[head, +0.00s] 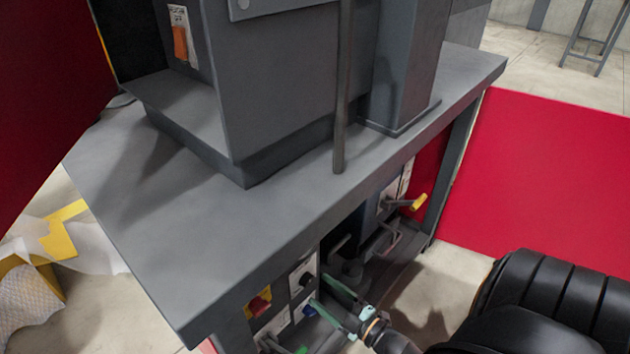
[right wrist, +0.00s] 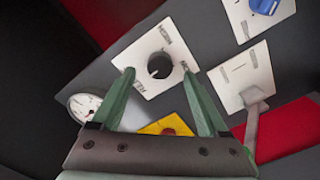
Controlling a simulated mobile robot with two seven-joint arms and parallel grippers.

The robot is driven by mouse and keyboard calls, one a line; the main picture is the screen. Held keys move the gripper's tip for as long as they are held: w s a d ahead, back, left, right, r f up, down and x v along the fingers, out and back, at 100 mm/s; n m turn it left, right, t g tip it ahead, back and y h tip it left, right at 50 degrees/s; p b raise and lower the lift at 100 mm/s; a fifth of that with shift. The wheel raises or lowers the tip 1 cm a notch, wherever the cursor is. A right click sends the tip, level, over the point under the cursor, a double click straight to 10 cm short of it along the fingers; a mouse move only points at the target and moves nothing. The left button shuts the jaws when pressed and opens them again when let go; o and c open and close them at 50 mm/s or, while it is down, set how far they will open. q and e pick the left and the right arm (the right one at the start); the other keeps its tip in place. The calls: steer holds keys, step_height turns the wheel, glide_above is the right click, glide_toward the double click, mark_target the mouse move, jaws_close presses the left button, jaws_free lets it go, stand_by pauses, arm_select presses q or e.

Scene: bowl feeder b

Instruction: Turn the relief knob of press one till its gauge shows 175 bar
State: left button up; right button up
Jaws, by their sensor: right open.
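The relief knob (right wrist: 160,65) is a round black knob on a white plate in the right wrist view. It also shows small and dark on the press front in the head view (head: 306,278). My right gripper (right wrist: 159,74) has green fingers and is open, with one fingertip on each side of the knob; I cannot tell whether they touch it. In the head view the right gripper (head: 319,290) reaches the panel from the right. A white round gauge (right wrist: 84,105) lies left of the knob, partly cut off by the finger; its reading is too small to tell. My left gripper is not in view.
A red button on a yellow plate (head: 259,302) and a blue knob (right wrist: 264,5) are near the relief knob. A grey lever (right wrist: 254,125) sticks out at the right in the wrist view. The grey press table (head: 190,270) overhangs the panel. A yellow handle (head: 418,202) lies farther right.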

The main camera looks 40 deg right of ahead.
mark_target(311, 283)
steer(key=shift+w+a, duration=0.1)
steer(key=shift+w, duration=1.55)
jaws_close()
